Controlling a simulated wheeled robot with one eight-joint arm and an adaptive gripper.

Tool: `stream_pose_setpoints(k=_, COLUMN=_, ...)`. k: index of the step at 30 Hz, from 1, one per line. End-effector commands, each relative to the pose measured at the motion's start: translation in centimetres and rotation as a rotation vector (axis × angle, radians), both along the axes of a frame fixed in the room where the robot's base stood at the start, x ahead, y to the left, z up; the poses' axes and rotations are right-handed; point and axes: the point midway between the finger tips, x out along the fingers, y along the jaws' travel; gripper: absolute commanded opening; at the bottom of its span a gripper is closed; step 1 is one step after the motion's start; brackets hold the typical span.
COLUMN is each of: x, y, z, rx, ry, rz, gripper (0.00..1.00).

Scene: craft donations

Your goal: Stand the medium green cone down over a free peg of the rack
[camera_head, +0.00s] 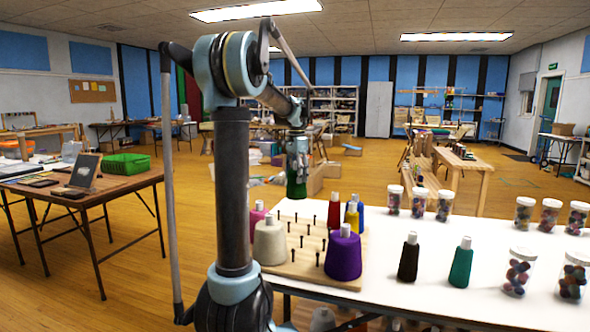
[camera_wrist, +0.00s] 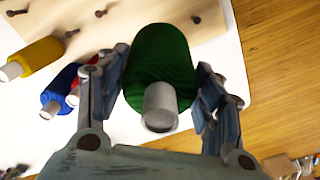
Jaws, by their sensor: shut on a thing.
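My gripper (camera_head: 297,152) is shut on the green cone (camera_head: 296,186), held in the air beyond the back edge of the rack in the head view. In the wrist view the fingers (camera_wrist: 160,78) are on either side of the green cone (camera_wrist: 162,55), its pale tip towards the camera. The wooden rack (camera_head: 303,266) lies on the white table. Several bare pegs (camera_head: 300,241) stand in its middle. A cream cone (camera_head: 269,242), a purple cone (camera_head: 343,256) and a pink cone (camera_head: 257,215) are on the rack. Red (camera_head: 334,211), blue (camera_head: 352,218) and yellow (camera_head: 360,207) cones stand at its back right.
A black cone (camera_head: 408,260) and a teal cone (camera_head: 460,264) stand on the white table (camera_head: 428,290) right of the rack. Several jars of coloured balls (camera_head: 520,275) stand further right and behind. Wooden floor shows beyond the table edge in the wrist view (camera_wrist: 285,100).

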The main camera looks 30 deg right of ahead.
Motion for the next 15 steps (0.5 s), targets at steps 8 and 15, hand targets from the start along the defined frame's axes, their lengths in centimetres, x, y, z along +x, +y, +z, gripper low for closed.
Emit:
stream_pose_setpoints(k=8, x=0.0, y=0.0, z=-3.0, rx=0.000, ry=0.000, rz=0.000, gripper=0.32)
stream_pose_setpoints(k=15, x=0.0, y=-0.1, z=-4.6, rx=0.000, ry=0.000, rz=-0.001, gripper=0.32)
